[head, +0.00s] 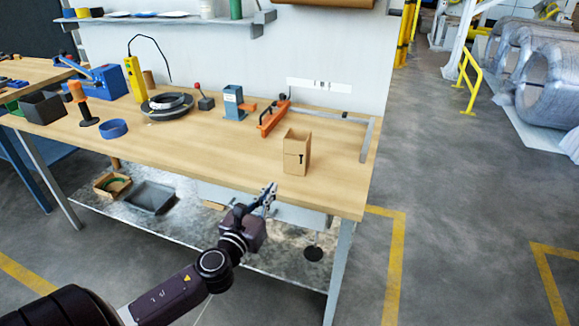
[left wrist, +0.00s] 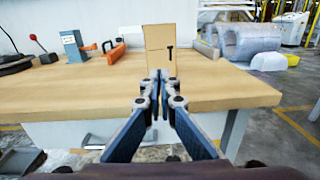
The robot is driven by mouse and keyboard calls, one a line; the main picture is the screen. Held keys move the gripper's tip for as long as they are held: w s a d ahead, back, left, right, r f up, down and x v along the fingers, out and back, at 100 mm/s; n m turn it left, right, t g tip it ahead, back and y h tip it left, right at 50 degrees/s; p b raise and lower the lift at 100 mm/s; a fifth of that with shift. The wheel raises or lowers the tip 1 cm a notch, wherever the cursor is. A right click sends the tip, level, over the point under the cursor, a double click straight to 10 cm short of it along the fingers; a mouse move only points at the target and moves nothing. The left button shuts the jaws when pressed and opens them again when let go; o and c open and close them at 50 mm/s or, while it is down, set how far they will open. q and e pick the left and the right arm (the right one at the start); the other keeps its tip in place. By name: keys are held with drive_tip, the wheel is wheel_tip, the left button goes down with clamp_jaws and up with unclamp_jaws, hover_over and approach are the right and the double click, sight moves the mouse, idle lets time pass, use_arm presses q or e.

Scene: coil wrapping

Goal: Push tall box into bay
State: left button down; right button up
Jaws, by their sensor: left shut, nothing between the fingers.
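The tall box (head: 297,153) is light brown cardboard with a black mark on its front, and its top looks open in the head view. It stands upright on the workbench near the right end, and shows in the left wrist view (left wrist: 160,38). Grey rails (head: 367,138) run along the back and right of the bench corner behind it, like a bay; the box stands in front of and left of the right rail. My left gripper (head: 270,190) is shut and empty at the bench's front edge, in front of the box and apart from it. Its fingertips (left wrist: 160,73) point at the box. My right gripper is out of view.
An orange tool (head: 273,118) and a blue-grey device (head: 233,102) stand left of the box. A black coil (head: 167,106), blue ring (head: 114,129) and yellow device (head: 135,80) are farther left. The wood between the box and the front edge (head: 330,195) is clear.

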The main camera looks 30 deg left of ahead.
sight(293, 158)
use_arm(q)
drive_tip(key=w, duration=0.4)
drive_tip(key=w+a, duration=0.1)
drive_tip(key=w, duration=0.3)
drive_tip(key=w+a+p, duration=0.1)
drive_tip(key=w, duration=0.3)
drive_tip(key=shift+a, duration=0.2)
drive_tip(key=shift+w+a+f, duration=0.1)
drive_tip(key=shift+w+a, duration=0.05)
drive_tip(key=shift+w, duration=0.55)
